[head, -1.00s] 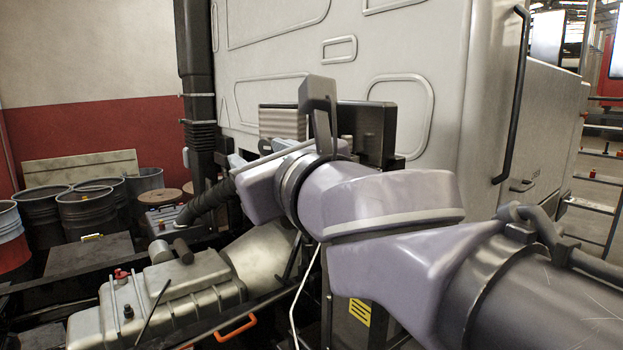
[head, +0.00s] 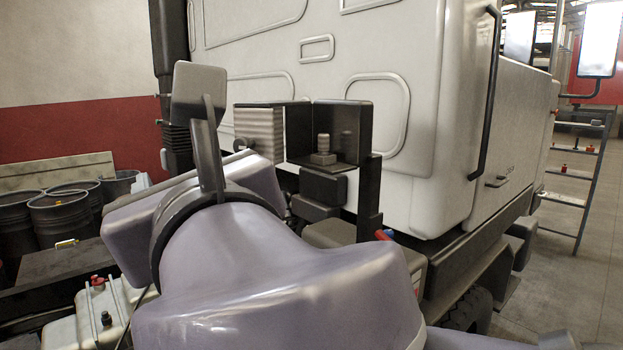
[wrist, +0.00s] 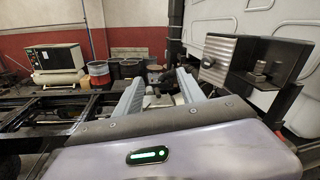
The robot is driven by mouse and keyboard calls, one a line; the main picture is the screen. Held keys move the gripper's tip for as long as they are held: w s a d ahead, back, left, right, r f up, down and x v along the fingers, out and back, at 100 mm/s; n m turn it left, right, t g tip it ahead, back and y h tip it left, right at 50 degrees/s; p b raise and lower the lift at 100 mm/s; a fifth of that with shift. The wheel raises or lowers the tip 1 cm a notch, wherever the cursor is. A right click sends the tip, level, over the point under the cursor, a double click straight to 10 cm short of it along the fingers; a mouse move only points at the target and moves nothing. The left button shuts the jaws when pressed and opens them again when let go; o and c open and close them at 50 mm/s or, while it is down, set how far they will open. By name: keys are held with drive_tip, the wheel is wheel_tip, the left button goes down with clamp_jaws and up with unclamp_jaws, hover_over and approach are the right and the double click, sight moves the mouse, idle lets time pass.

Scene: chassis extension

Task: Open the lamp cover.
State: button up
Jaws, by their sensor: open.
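The lamp stands against the pale cab wall. Its ribbed grey cover (head: 259,131) is at the left of a dark housing (head: 357,130) whose inside shows. A small lamp fitting (head: 323,152) sits in the housing. In the wrist view the cover (wrist: 218,60), the housing (wrist: 285,58) and the fitting (wrist: 259,71) are at the upper right. I cannot tell how far the cover is swung out. My gripper (wrist: 161,80) is open and empty, its two grey fingers apart, to the left of the cover in the wrist view.
The cab wall (head: 430,120) rises behind the lamp. A dark post (head: 369,200) stands below the housing. Dark drums (head: 60,215) are at the left. A ladder (head: 590,175) stands at the right, with clear floor (head: 585,275) near it.

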drive_tip(key=s, duration=0.2)
drive_tip(key=s+a, duration=0.1)
drive_tip(key=s, duration=0.1)
drive_tip(key=shift+s+a, duration=0.2)
idle(0.4)
